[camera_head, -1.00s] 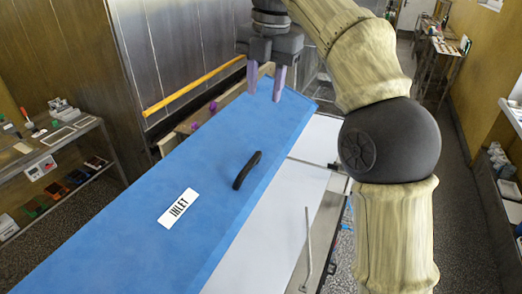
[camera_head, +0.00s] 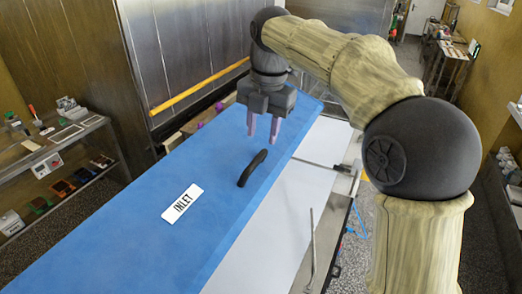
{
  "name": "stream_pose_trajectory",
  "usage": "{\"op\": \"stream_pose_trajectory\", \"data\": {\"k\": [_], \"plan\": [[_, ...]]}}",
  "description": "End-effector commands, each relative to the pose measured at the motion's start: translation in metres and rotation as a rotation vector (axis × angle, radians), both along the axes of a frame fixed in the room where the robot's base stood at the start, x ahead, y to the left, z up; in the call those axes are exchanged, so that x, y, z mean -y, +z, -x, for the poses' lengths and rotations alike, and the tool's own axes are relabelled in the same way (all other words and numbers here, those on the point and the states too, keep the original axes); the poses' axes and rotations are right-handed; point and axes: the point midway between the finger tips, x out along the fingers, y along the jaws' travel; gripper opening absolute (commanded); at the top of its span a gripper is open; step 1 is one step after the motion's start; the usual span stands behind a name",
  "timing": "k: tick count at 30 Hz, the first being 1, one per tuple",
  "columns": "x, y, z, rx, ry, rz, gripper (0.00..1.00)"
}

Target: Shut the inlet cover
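The inlet cover is a long blue panel (camera_head: 130,232) with a white label reading INLET (camera_head: 182,203). It lies across the middle of the view, beside a white surface on its right. A black curved handle (camera_head: 252,168) stands on the panel near its right edge. My gripper (camera_head: 263,128) points down above the far part of the panel, beyond the handle. Its two purple-grey fingers are apart with nothing between them. The gripper appears clear of the handle. I cannot tell how high it is above the panel or whether the cover is fully closed.
A white surface (camera_head: 275,225) runs along the panel's right side, with a thin metal rod (camera_head: 311,250) near its edge. A yellow bar (camera_head: 195,88) crosses the metal wall behind. A shelf with small items (camera_head: 60,165) stands at left. Floor shows at right.

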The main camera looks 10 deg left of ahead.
Motion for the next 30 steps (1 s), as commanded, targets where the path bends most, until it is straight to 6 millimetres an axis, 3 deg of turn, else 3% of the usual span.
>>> {"op": "stream_pose_trajectory", "data": {"k": [12, 23, 29, 30], "plan": [[-0.006, -0.055, -0.001, -0.002, 0.001, 0.001, 0.38], [-0.008, -0.062, -0.001, 0.000, 0.005, 0.000, 0.38], [-0.008, -0.062, -0.001, 0.000, 0.005, 0.000, 0.01], [-0.008, -0.062, -0.001, -0.001, 0.004, 0.000, 0.00]]}}
